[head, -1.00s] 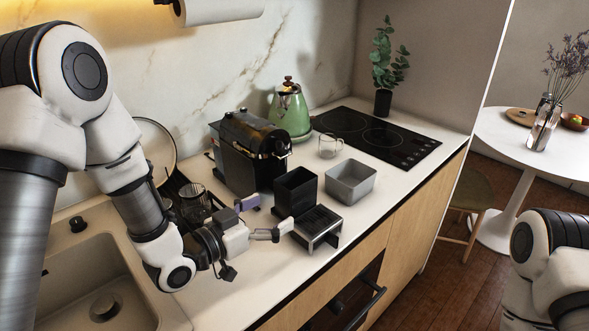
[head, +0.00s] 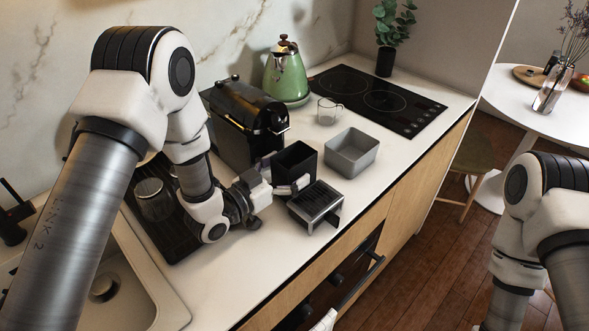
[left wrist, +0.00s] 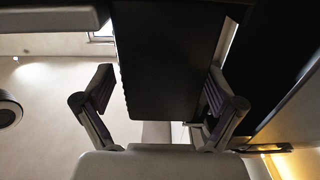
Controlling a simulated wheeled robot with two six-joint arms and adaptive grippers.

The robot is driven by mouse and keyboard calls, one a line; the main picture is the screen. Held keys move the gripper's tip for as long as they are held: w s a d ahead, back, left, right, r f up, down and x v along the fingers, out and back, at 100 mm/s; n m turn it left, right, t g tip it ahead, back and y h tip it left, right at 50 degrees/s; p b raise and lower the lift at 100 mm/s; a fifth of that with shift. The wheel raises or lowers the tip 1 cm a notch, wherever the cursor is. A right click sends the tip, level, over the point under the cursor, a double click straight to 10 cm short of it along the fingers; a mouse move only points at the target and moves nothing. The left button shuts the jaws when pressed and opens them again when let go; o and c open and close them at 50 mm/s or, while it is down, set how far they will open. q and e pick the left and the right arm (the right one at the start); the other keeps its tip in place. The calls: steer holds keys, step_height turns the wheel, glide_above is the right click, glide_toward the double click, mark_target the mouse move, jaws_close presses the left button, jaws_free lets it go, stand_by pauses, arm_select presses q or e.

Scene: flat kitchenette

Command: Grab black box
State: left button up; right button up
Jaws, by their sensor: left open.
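The black box (head: 299,160) is open-topped and stands upright on the counter, in front of the black coffee machine (head: 246,122). My left gripper (head: 282,176) reaches it from the left in the head view. One finger shows along the box's near side; the other is hidden. In the left wrist view the dark box (left wrist: 168,60) stands between the two spread fingers, with a visible gap at the left finger. The gripper is open and not closed on it. My right arm shows at the right edge, but its gripper is out of view.
A black and silver slotted tray (head: 316,204) sits just in front of the box. A grey bin (head: 352,152) and a glass cup (head: 328,111) stand to the right. A green kettle (head: 286,77) and the cooktop (head: 378,98) are behind. The counter's front edge is close.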

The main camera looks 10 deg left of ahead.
arm_select(q)
steer(key=shift+x, duration=0.8)
steer(key=shift+w+d, duration=0.2)
steer(key=shift+w, duration=0.05)
steer(key=shift+w+a+f, duration=0.1)
steer(key=shift+w+a, duration=0.05)
steer(key=shift+w, duration=0.05)
steer(key=shift+s, duration=0.15)
steer(key=c, duration=1.2)
